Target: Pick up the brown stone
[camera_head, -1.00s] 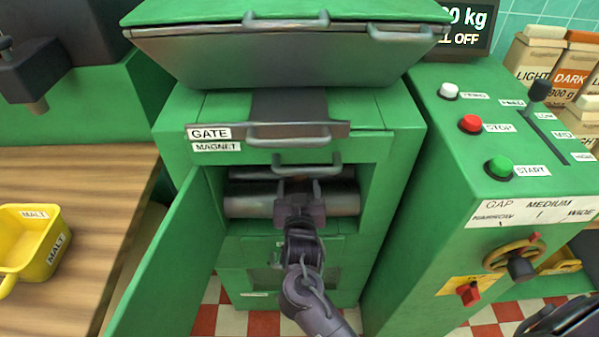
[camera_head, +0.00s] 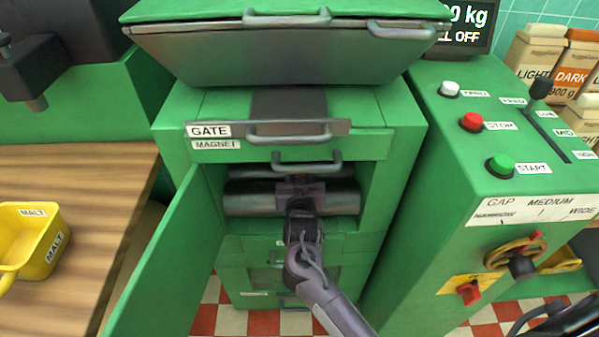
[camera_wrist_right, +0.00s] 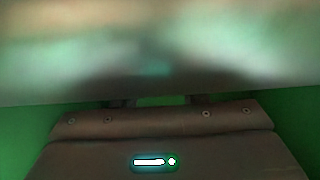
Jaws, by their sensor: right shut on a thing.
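I cannot make out the brown stone in either view. My right gripper (camera_head: 299,183) reaches through the open front of the green mill (camera_head: 400,150), at the grey metal rollers (camera_head: 250,199). Its wide palm lies against or just before the front roller, and its fingertips are hidden in the head view. In the right wrist view, the gripper (camera_wrist_right: 160,102) has two dark fingers that pass out of sight under a blurred, shiny surface close to the camera. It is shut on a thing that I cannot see. My left gripper is not in view.
The green door (camera_head: 165,255) stands open on the left of the opening. The gate handle (camera_head: 290,135) and magnet handle (camera_head: 306,163) stick out just above it. A control cabinet (camera_head: 440,200) is on the right, and a yellow malt scoop (camera_head: 30,240) lies on the wooden table (camera_head: 90,180).

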